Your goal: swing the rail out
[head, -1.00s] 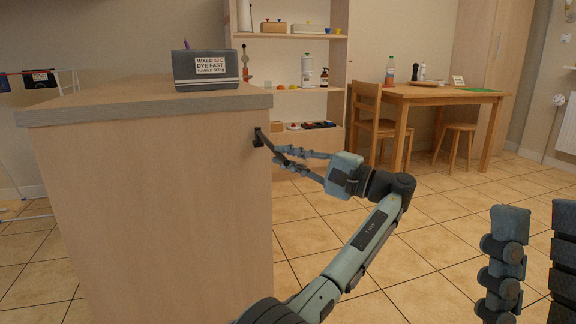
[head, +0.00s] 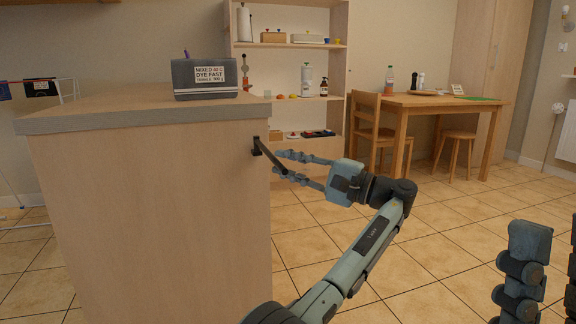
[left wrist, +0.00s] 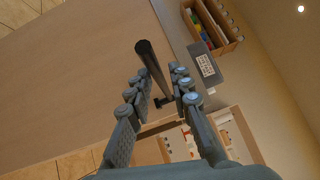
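The rail (head: 271,159) is a dark bar whose bracket sits on the right face of the wooden cabinet, below the countertop. It stands out from that face at an angle. My left gripper (head: 281,164) is at the rail with its fingers apart, one on either side of it. In the left wrist view, the rail (left wrist: 152,66) runs between the spread fingers, nearer the left one; firm contact cannot be told. My right gripper (head: 549,270) shows at the right edge, partly cut off, fingers apart and empty.
The cabinet (head: 150,200) fills the left side, with a grey labelled box (head: 204,79) on its top. Shelves (head: 290,75) stand behind. A wooden table (head: 440,98) with a chair and stool is back right. The tiled floor (head: 420,250) between is open.

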